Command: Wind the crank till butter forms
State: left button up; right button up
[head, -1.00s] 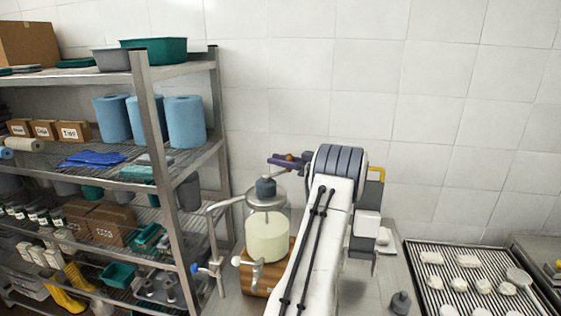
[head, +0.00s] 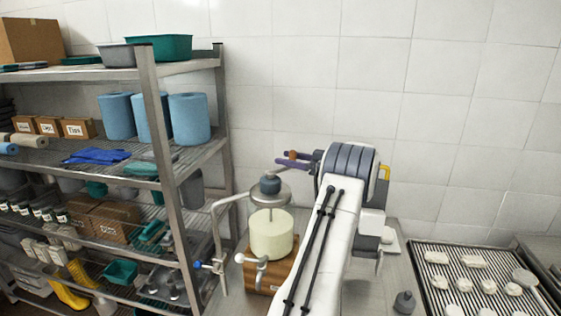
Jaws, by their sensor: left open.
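The churn stands on a wooden base (head: 259,273). Its jar holds pale yellow-cream contents (head: 272,236), under a metal lid (head: 266,200) with a dark grey gear housing (head: 270,185). A crank arm runs back from the housing to a brown knob (head: 293,154). My left gripper (head: 291,158) has purple fingers at that knob, behind the churn. It is open; whether the fingers touch the knob is too small to tell. My white arm hides part of the gripper and the churn's right side. My right gripper is out of view.
A metal shelf rack (head: 163,130) with rolls, boxes and tubs stands close at left. At right, a ribbed tray (head: 441,295) holds several white lumps.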

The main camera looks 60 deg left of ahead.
pick_arm(q)
jog(key=b+v, duration=0.2)
jog(key=v, duration=0.6)
jog(key=shift+b, duration=0.4)
